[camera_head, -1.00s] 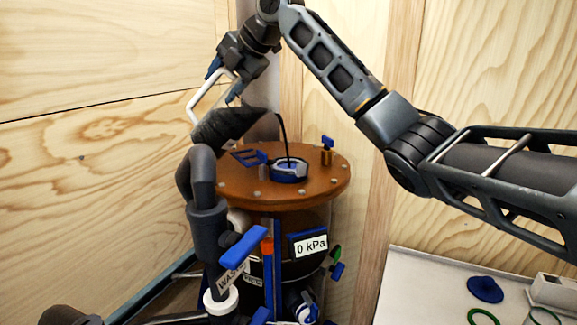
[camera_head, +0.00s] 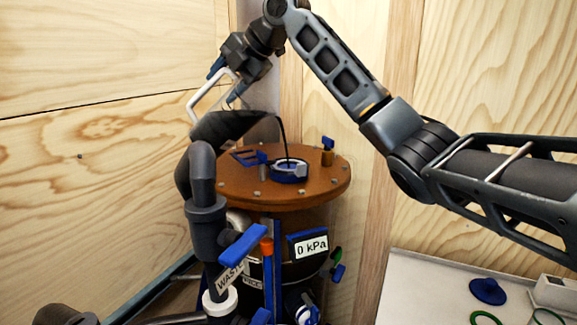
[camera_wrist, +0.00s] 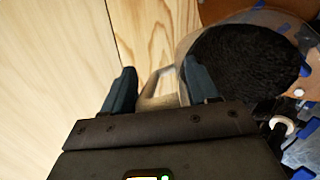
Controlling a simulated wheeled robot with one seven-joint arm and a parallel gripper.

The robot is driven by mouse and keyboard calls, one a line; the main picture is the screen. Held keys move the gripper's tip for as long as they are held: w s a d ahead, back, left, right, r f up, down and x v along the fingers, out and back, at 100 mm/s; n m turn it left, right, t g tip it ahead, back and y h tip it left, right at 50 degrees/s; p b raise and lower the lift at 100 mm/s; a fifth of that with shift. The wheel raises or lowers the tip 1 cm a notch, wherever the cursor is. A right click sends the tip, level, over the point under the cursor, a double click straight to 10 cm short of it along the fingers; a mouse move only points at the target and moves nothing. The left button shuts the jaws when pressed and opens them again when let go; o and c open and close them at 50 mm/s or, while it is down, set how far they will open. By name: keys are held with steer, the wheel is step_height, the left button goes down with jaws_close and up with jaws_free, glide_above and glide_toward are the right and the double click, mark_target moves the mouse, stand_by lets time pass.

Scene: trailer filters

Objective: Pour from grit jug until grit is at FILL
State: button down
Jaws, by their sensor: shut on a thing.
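The clear grit jug (camera_head: 262,131) is tipped above the tank's brown round lid (camera_head: 235,194), with black grit (camera_head: 228,125) lying toward its lip. A thin dark stream of grit (camera_head: 284,140) falls from the lip into the blue-ringed opening (camera_head: 289,172) in the lid. My gripper (camera_head: 224,83) is shut on the jug's pale handle (camera_head: 203,100), above and to the left of the lid. In the wrist view the handle (camera_wrist: 154,92) sits between my fingers (camera_wrist: 160,80), and the grit (camera_wrist: 245,62) fills much of the tilted jug. The FILL mark and grit level inside the tank are hidden.
A dark pipe (camera_head: 203,180) with a blue valve lever (camera_head: 243,244) and a WASTE tag stands in front of the tank. A gauge reads 0 kPa (camera_head: 311,247). Wooden walls close in behind. A white table (camera_head: 402,282) with a blue cap (camera_head: 487,291) is at right.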

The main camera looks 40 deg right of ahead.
steer(key=shift+s+d+t+y+b, duration=0.3)
steer(key=shift+t+b, duration=0.1)
steer(key=shift+b, duration=0.7)
stand_by(1.1)
steer(key=shift+s+d+f+m+t+y+b, duration=0.4)
steer(key=shift+f+t+y+b, duration=0.35)
steer(key=shift+b, duration=1.45)
stand_by(2.3)
steer(key=shift+s+d+b, duration=0.15)
steer(key=shift+s+b, duration=0.1)
steer(key=shift+b, duration=0.2)
stand_by(0.8)
